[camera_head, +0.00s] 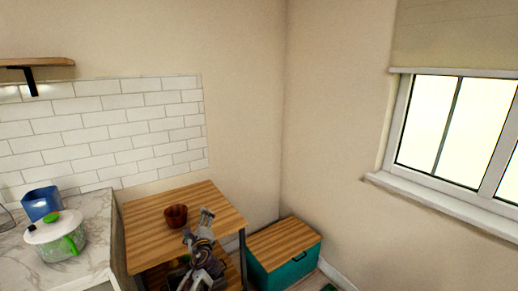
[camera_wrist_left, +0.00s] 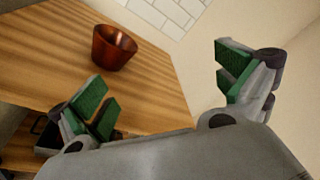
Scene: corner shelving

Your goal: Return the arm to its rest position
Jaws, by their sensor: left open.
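My left gripper (camera_head: 197,226) is in front of the wooden shelf unit in the head view, reaching up over its front edge. In the left wrist view its two green-padded fingers (camera_wrist_left: 165,95) are wide apart with nothing between them. A brown bowl (camera_head: 176,215) stands upright on the wooden top shelf (camera_head: 150,232), just left of and behind the gripper. The bowl also shows in the left wrist view (camera_wrist_left: 113,48), beyond the fingers and apart from them. My right gripper is not in view.
At left, a marble counter (camera_head: 95,212) holds a white and green lidded pot (camera_head: 55,237) and a blue container (camera_head: 41,203). A teal chest with a wooden lid (camera_head: 284,255) stands right of the shelf. A wall shelf (camera_head: 35,63) is at upper left. The air above the shelf is free.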

